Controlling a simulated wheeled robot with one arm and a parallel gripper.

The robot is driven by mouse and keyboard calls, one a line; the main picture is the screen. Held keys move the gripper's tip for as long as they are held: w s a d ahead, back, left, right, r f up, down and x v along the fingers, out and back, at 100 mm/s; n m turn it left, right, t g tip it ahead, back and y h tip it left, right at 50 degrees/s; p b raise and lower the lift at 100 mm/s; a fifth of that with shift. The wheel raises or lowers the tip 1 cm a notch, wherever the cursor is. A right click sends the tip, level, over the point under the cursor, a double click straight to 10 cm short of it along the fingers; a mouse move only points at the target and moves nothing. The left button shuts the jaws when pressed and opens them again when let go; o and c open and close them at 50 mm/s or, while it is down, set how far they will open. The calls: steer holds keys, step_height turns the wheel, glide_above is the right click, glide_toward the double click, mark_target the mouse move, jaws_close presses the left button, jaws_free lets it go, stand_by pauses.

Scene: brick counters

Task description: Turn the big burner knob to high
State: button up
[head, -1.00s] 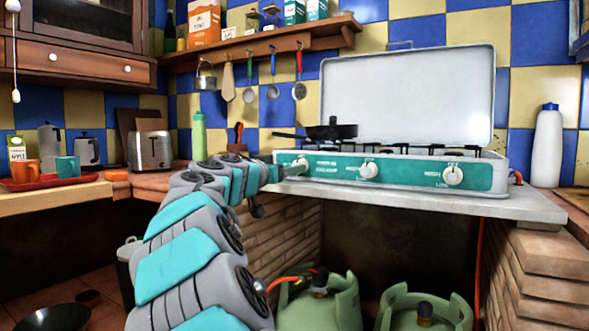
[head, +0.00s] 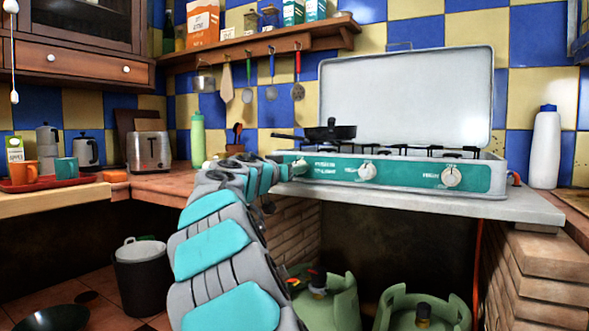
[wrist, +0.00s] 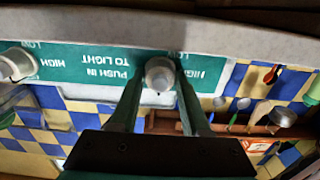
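The stove (head: 400,172) has a teal front panel with three white knobs. The left knob (head: 300,166) is partly hidden by my arm in the head view. The middle knob (head: 367,171) and right knob (head: 451,176) show clearly. In the upside-down wrist view, my gripper (wrist: 160,80) has one finger on each side of the left knob (wrist: 160,74), beside the "PUSH IN TO LIGHT" lettering. The fingertips are very close to its sides; I cannot tell whether they press on it. The middle knob is at the left edge of the wrist view (wrist: 16,65).
A black pan (head: 330,131) sits on the stove's left side, and the lid (head: 405,95) stands open. A white bottle (head: 545,147) stands right of the stove. Green gas cylinders (head: 425,309) are below. A toaster (head: 148,151) is on the left counter.

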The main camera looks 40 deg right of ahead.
jaws_close()
steer(key=shift+n, duration=0.3)
steer(key=n, duration=0.3)
steer(key=shift+n, duration=0.4)
steer(key=n+p, duration=0.2)
steer(key=n, duration=0.2)
steer(key=n+p, duration=0.3)
steer(key=n, duration=0.2)
steer(key=shift+n, duration=0.4)
steer(key=shift+f+n+p, duration=0.1)
steer(key=shift+n+p, duration=1.4)
steer(key=shift+n, duration=0.5)
